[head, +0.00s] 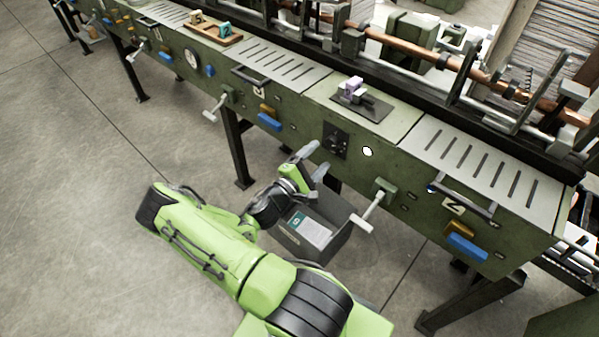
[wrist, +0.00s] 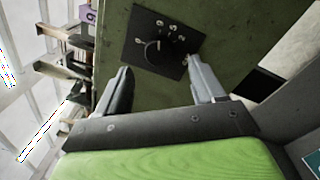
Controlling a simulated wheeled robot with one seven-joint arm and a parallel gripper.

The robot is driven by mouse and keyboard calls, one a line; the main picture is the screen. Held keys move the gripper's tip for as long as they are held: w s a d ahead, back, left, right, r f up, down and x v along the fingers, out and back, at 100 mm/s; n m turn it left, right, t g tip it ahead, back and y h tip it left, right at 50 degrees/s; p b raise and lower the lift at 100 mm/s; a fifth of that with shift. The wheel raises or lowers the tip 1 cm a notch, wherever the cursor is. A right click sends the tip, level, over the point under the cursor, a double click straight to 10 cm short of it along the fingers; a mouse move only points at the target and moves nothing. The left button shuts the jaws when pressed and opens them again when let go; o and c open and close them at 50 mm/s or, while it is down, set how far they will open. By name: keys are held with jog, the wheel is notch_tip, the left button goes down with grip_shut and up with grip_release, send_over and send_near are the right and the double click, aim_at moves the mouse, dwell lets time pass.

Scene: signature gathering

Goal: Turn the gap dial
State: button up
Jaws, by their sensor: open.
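The gap dial (head: 337,140) is a round black knob on a square black plate on the green machine's front panel. In the wrist view the dial (wrist: 154,50) has a pale pointer line, and small pale marks sit around it on the plate. My gripper (head: 312,159) is in front of the panel, just below and left of the dial in the head view. In the wrist view my gripper (wrist: 163,76) is open, with one finger on each side below the dial. Nothing is between the fingers, and they look apart from the knob.
A grey bin (head: 318,228) with a paper in it sits under my gripper. A T-shaped lever (head: 368,210) sticks out right of the dial. A white round knob (head: 367,151) is nearer the dial. Blue handles (head: 467,247) line the panel. Floor at left is clear.

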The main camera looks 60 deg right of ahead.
jog(key=w+a, duration=0.1)
jog(key=a, duration=1)
jog(key=shift+w+f+p, duration=0.2)
jog(key=shift+f+p, duration=0.2)
jog(key=shift+p, duration=0.05)
